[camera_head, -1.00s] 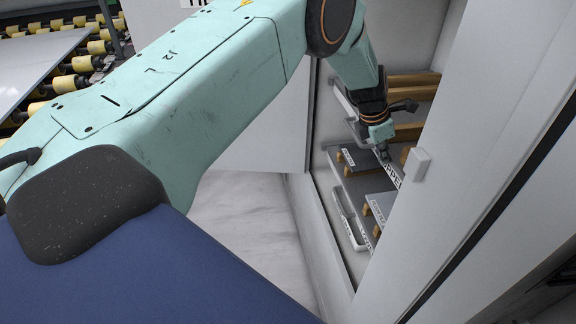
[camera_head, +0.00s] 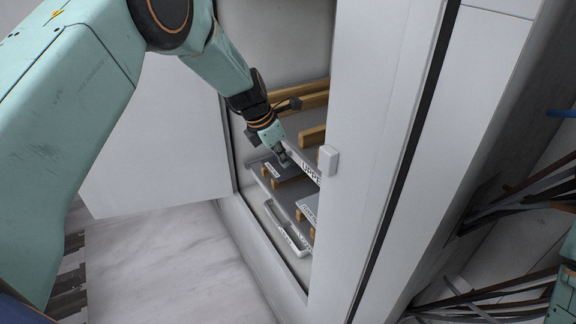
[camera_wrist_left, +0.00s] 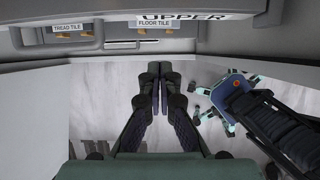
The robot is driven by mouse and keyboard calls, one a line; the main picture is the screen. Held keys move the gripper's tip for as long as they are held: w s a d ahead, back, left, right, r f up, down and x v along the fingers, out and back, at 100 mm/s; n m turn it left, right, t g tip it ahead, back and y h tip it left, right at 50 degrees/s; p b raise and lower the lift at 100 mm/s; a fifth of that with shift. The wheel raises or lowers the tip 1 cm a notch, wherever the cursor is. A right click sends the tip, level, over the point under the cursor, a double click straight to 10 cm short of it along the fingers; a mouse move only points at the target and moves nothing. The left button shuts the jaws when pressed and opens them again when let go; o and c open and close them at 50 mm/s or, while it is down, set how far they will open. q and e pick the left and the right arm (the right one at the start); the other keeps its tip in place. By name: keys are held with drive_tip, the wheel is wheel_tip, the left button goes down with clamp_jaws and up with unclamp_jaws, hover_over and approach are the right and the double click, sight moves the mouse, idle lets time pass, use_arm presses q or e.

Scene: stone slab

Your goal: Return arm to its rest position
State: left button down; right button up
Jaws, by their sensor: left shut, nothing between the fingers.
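My left arm reaches from the left into an open white cabinet (camera_head: 275,262) in the head view. My left gripper (camera_head: 284,160) is at the cabinet's opening, by the shelf edge labelled UPPER (camera_head: 312,171). In the left wrist view the two dark fingers of the left gripper (camera_wrist_left: 160,72) are together, with nothing between them. That view also shows the UPPER label (camera_wrist_left: 184,17) beyond the fingertips. I cannot tell whether the fingers touch the shelf. My right gripper is not in view.
Shelves hold grey boards with wooden blocks (camera_head: 312,134). A white handle (camera_head: 288,230) is low in the cabinet. An open door panel (camera_head: 150,150) stands left, and a white panel with a latch (camera_head: 328,161) stands right. Dark rods (camera_head: 490,215) lie at far right. Pale marble floor (camera_head: 180,265) shows below.

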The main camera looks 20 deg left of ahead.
use_arm(q)
wheel_tip(320, 180, up, 4)
drive_tip(key=a, duration=0.1)
approach(307, 172)
wheel_tip(307, 172, down, 3)
drive_tip(key=s+a, duration=0.2)
drive_tip(key=w+d, duration=0.1)
drive_tip(key=w+d+f, duration=0.1)
drive_tip(key=w+d, duration=0.1)
drive_tip(key=shift+w+f+p, duration=0.3)
drive_tip(key=shift+w, duration=0.1)
drive_tip(key=shift+s+a+r, duration=0.1)
drive_tip(key=shift+s+r, duration=0.05)
drive_tip(key=shift+r, duration=0.05)
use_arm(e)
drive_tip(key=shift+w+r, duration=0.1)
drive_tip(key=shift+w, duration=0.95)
use_arm(q)
drive_tip(key=shift+f, duration=0.1)
